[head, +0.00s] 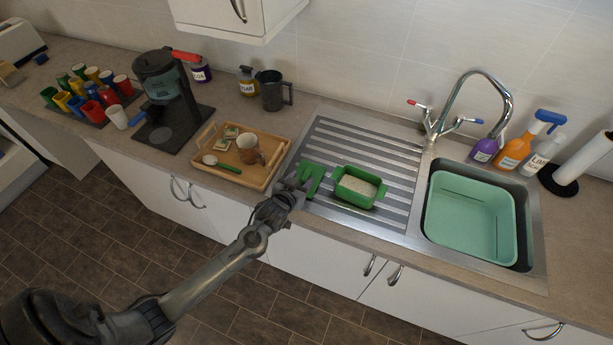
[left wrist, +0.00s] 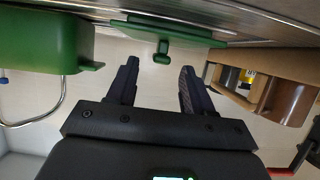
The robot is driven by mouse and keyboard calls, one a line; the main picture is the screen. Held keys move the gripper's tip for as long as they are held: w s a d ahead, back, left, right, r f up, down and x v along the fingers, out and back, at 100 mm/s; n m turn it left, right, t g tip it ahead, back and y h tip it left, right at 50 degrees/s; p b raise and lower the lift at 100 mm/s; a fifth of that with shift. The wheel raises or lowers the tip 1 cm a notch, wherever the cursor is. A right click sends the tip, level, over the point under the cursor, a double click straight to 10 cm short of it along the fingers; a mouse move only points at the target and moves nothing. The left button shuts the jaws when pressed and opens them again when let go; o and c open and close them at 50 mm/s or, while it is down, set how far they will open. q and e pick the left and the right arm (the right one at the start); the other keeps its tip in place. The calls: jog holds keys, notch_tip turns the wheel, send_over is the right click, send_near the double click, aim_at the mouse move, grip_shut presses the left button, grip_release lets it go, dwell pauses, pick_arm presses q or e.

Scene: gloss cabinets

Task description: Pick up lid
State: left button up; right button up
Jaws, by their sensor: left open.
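A green lid (head: 312,176) lies on the left part of the ribbed draining board, to the left of the green rectangular container. The lid also shows in the left wrist view (left wrist: 195,32), with a small green knob (left wrist: 162,53) on it. The green container (head: 358,198) stands uncovered on the board with pale contents in it; part of it shows in the left wrist view (left wrist: 40,40). My left gripper (head: 296,184) is at the lid's left side and hides part of it. In the left wrist view its fingers (left wrist: 158,84) are apart and empty, with the knob just beyond their tips. My right gripper is not in view.
A wooden tray (head: 266,178) with a mug (head: 248,150) and a green-handled spoon (head: 222,165) stands close left. The sink holds a teal basin (head: 468,222) at right. A tall tap (head: 505,90) stands behind. The draining board (head: 350,143) is clear behind the container.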

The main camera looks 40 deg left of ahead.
aim_at(307, 176)
pick_arm(q)
jog(key=shift+x, duration=1.2)
grip_shut()
jog(key=shift+r, duration=0.1)
